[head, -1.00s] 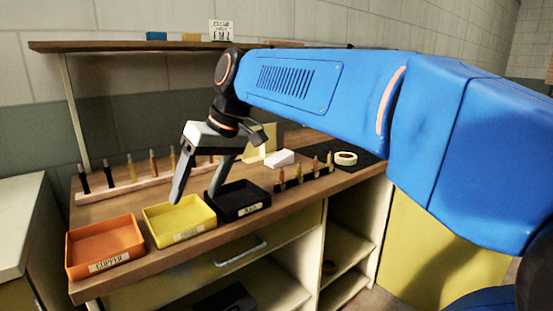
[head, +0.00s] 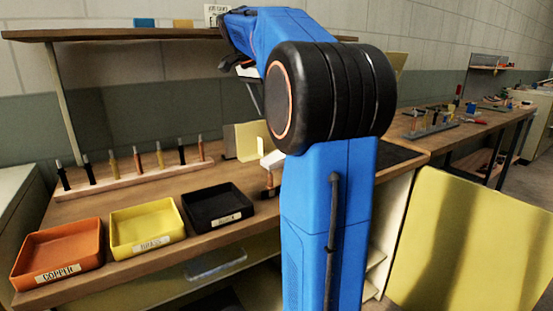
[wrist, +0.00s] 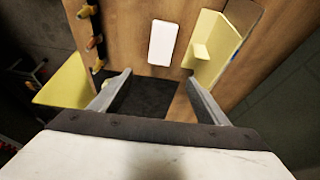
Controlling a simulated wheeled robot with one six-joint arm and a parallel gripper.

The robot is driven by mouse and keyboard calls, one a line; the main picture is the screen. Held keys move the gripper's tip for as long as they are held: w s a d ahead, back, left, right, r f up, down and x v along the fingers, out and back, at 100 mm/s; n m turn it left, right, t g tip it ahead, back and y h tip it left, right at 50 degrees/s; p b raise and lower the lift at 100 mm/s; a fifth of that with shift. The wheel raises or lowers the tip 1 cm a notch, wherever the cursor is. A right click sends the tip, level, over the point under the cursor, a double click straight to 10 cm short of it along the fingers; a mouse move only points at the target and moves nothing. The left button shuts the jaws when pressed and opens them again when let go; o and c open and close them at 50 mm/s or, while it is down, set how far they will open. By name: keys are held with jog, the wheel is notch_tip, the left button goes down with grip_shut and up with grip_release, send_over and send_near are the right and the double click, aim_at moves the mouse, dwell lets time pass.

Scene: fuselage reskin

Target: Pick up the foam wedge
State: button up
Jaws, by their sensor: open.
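The foam wedge looks like a small white block (wrist: 162,42) lying on the wooden bench top in the wrist view, ahead of the fingertips. In the head view its white end (head: 271,160) shows, and my arm hides the remainder. My gripper (wrist: 159,77) is open and empty, with its two grey fingers spread above the bench, apart from the wedge. In the head view my gripper is mostly hidden behind my arm.
A pale yellow angled piece (wrist: 212,50) stands close to the right of the wedge. A black mat (wrist: 150,98) lies between the fingers. Orange (head: 57,252), yellow (head: 146,228) and black (head: 217,206) trays line the bench front.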

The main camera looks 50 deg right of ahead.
jog(key=x, duration=1.1)
jog(key=shift+d+f, duration=0.25)
jog(key=shift+d, duration=0.15)
jog(key=shift+a+x, duration=0.15)
jog(key=shift+x, duration=1.3)
jog(key=shift+a+x, duration=0.15)
jog(key=shift+x, duration=1.3)
jog(key=c, duration=1.2)
